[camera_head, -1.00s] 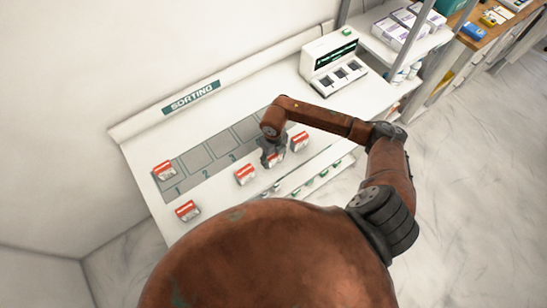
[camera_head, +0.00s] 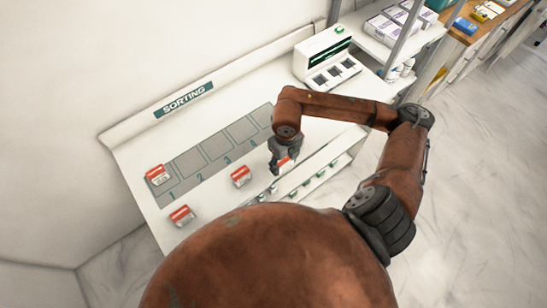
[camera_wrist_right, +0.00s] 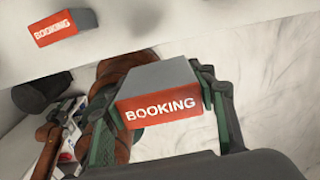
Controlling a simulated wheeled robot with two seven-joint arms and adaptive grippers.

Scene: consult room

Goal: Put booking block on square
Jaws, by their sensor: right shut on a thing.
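My right gripper (camera_head: 283,166) is shut on a booking block (camera_wrist_right: 160,100), grey on top with a red face reading BOOKING. In the head view the held block (camera_head: 287,163) is partly hidden by the fingers, near the table's front edge. A grey strip of numbered squares (camera_head: 193,162) lies on the white table. One red and white block (camera_head: 157,175) sits on square 1. Two more blocks, one in front of the strip (camera_head: 240,176) and one at the front left (camera_head: 181,215), lie on the table. Another BOOKING block (camera_wrist_right: 62,27) shows in the wrist view.
A SORTING sign (camera_head: 187,99) runs along the table's back ledge. A white device with a dark screen (camera_head: 327,58) stands at the back right. Shelves with boxes and bottles (camera_head: 398,28) are beyond it. The squares right of square 1 look bare, partly covered by my arm.

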